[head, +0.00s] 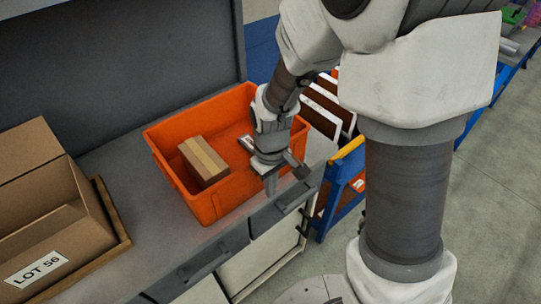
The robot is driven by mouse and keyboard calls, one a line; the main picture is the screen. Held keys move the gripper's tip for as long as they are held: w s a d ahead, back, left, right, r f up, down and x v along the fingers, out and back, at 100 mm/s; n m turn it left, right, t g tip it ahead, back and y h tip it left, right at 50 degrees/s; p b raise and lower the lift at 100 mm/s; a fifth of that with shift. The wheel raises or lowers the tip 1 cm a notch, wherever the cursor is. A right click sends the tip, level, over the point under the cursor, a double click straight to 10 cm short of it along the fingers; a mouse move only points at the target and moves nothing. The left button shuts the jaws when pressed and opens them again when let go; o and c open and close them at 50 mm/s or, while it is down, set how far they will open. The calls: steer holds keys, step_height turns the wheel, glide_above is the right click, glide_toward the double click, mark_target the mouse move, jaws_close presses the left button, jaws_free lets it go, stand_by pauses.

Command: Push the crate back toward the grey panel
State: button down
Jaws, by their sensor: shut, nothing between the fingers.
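The orange crate (208,207) stands on the grey bench top, towards its right end. A small brown box with a tape strip (205,160) lies inside it, against the left part of the floor. The grey panel (110,60) rises upright behind the bench; the crate's far rim looks close to it, but I cannot tell the exact gap. My gripper (270,185) is shut and empty, pointing down at the crate's front right side. It hides part of that wall, and I cannot tell whether it touches it.
An open cardboard box marked LOT 56 (85,245) sits on a wooden tray (108,215) at the left. Drawers with handles (215,262) are under the bench edge. A blue rack with panels (340,185) stands right of the bench. Bench top between tray and crate is clear.

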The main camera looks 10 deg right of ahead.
steer(key=shift+w+a+r, duration=0.1)
steer(key=shift+w+a, duration=0.35)
steer(key=shift+w, duration=0.2)
steer(key=shift+w+a+r, duration=0.1)
steer(key=shift+w+a, duration=0.3)
steer(key=shift+w, duration=0.25)
